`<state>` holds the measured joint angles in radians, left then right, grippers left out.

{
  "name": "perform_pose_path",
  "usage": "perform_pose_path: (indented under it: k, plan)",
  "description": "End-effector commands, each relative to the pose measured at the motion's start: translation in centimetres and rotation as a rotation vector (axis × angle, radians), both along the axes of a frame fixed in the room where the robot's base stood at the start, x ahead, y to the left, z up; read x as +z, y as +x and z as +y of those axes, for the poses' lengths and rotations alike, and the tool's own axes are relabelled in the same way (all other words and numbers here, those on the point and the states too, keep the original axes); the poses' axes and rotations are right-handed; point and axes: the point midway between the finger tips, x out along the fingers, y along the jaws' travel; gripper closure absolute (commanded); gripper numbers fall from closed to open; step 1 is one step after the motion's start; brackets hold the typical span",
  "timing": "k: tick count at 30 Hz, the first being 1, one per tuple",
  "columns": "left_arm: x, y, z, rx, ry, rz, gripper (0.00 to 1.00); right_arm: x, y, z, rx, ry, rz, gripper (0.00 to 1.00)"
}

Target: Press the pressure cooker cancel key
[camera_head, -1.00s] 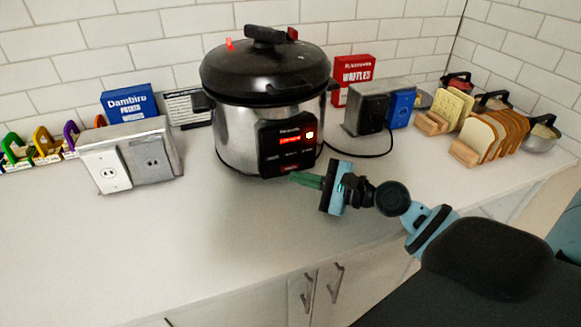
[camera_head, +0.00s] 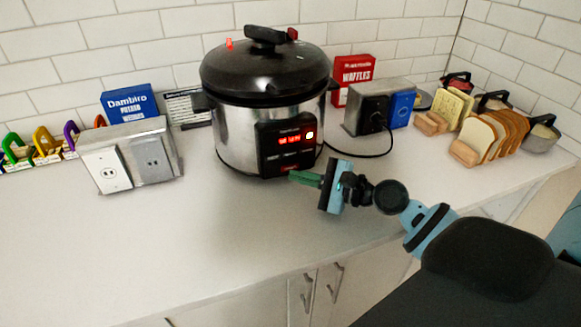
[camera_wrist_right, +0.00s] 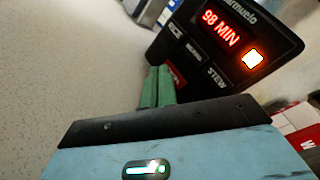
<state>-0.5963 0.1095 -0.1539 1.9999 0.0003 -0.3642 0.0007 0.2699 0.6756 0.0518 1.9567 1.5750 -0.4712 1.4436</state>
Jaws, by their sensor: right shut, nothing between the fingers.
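The pressure cooker (camera_head: 235,140) stands on the counter, lid on, with a black control panel (camera_head: 267,150) on its front. In the right wrist view the panel's display (camera_wrist_right: 222,28) reads 98 MIN, beside a lit orange-white square (camera_wrist_right: 253,59). A red key (camera_wrist_right: 176,76) low on the panel is partly hidden by my green fingers; its label is unreadable. My right gripper (camera_head: 293,176) is shut and empty, its fingertips (camera_wrist_right: 158,70) at the panel's lower edge, close to the red key. I cannot tell whether they touch it. My left gripper is not in view.
A double outlet box (camera_head: 130,158) stands left of the cooker. Another box (camera_head: 367,112) with a black cable stands right of it, near a red waffles box (camera_head: 357,75). Bread racks (camera_head: 482,138) and pans stand farther right. The front counter is clear.

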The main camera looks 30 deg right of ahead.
Motion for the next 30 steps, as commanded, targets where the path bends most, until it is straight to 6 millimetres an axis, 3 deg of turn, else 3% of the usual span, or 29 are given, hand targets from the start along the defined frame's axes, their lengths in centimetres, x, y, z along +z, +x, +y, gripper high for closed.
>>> perform_pose_path:
  k: [30]
  plan:
    - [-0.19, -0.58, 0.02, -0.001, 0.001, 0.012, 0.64, 0.01, 0.90, -0.21, -0.001, 0.001, 0.000, 1.00]
